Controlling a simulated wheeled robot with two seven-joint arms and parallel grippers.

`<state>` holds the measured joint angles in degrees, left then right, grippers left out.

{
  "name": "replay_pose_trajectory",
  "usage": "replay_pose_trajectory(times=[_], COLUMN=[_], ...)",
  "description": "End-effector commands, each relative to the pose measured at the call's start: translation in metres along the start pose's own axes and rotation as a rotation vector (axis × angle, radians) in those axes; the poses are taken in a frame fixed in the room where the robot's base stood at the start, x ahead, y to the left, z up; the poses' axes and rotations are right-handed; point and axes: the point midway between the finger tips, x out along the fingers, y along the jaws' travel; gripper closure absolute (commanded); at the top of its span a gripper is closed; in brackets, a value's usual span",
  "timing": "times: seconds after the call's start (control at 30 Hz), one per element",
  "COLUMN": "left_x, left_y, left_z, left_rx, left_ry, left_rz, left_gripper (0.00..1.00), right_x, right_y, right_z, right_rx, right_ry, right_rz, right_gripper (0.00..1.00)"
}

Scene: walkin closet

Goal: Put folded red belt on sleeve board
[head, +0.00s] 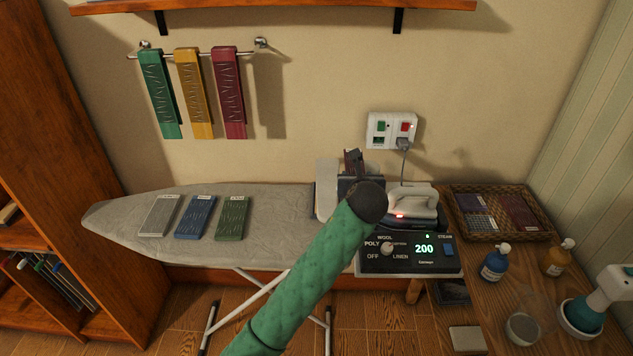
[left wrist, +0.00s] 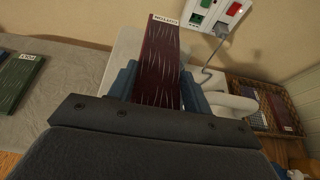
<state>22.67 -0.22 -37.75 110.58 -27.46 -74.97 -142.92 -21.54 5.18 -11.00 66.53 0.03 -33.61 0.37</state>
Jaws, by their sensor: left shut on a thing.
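The folded red belt (head: 353,161) is a dark red strip with pale flecks. In the left wrist view the belt (left wrist: 160,65) carries a white label at its top end. My left gripper (head: 361,183) is shut on it, with the blue fingers (left wrist: 158,85) at its two sides. My green arm and dark wrist hide much of the gripper in the head view. A pale board, seemingly the sleeve board (head: 325,186), shows just left of the gripper and also in the left wrist view (left wrist: 122,55). It is partly hidden, and I cannot tell whether the belt touches it. My right gripper is not in view.
The ironing board (head: 275,205) bears grey, blue and green folded strips at left. An iron (head: 412,203) stands right of my gripper, behind a control box (head: 410,258). A wicker tray (head: 545,205), bottles and a wall socket (head: 391,130) are nearby.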

Motion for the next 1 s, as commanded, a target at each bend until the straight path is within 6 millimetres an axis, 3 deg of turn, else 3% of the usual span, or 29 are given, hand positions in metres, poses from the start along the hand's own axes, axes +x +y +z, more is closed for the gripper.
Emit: replay_pose_trajectory(times=[0.17,0.43,0.7,1.0], left_x=[-0.006,0.029,0.07,0.088], left_y=[-0.012,0.022,0.057,0.072], left_z=[0.005,-0.006,-0.021,-0.031], left_rx=[0.008,0.009,0.009,0.007], left_ry=[-0.002,0.0,-0.001,-0.002], left_rz=[-0.015,-0.013,-0.015,-0.016], left_gripper=[0.73,0.73,0.73,0.73], right_x=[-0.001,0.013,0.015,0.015], right_y=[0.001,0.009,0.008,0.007], right_z=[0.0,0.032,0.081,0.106], right_rx=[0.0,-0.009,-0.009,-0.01], right_ry=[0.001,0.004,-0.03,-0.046], right_rz=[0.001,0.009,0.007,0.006], right_gripper=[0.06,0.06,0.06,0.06])
